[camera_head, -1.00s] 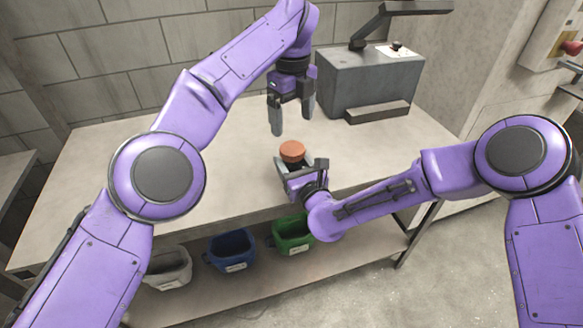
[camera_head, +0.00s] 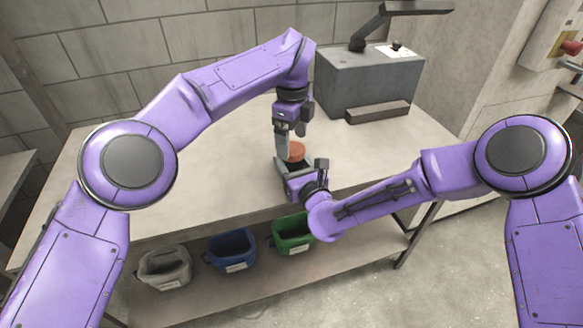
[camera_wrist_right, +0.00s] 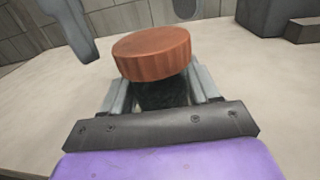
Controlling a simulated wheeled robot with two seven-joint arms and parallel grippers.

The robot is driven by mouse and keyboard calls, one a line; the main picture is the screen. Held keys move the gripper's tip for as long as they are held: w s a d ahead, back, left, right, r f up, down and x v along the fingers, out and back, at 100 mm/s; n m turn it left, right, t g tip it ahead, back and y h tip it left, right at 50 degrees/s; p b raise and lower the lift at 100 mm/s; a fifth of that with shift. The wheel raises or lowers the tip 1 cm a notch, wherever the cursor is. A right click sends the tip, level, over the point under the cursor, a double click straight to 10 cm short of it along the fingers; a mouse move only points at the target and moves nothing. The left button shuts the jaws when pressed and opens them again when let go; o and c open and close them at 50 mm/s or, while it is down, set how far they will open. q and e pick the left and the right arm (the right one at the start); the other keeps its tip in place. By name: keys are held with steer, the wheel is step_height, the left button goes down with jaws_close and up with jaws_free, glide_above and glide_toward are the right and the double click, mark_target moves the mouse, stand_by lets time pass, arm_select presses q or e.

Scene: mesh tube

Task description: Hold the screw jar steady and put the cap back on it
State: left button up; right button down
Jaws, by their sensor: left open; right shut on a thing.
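An orange-brown ribbed cap (camera_head: 296,151) sits on top of the dark jar (camera_wrist_right: 162,95). In the right wrist view the cap (camera_wrist_right: 152,54) looks level; I cannot tell whether it is threaded on. My right gripper (camera_head: 298,170) is shut on the jar from the front; its fingers show either side of the jar in the wrist view. My left gripper (camera_head: 292,140) points down, open, over the cap. One left finger overlaps the cap's left edge in the head view. In the wrist view the left fingers stand apart from the cap, at its upper left and behind it.
A grey machine box (camera_head: 368,80) stands on the table (camera_head: 200,165) at the back right. Grey (camera_head: 165,268), blue (camera_head: 231,250) and green (camera_head: 292,233) bins sit on the shelf below. The tabletop to the left is clear.

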arm_select(q)
steer(key=shift+f, duration=1.1)
steer(key=shift+c, duration=0.4)
steer(key=c, duration=1)
steer(key=shift+c, duration=0.2)
steer(key=m, duration=0.6)
steer(key=shift+d, duration=0.1)
steer(key=m, duration=0.3)
steer(key=shift+m, duration=0.3)
steer(key=m, duration=0.5)
steer(key=o, duration=1.2)
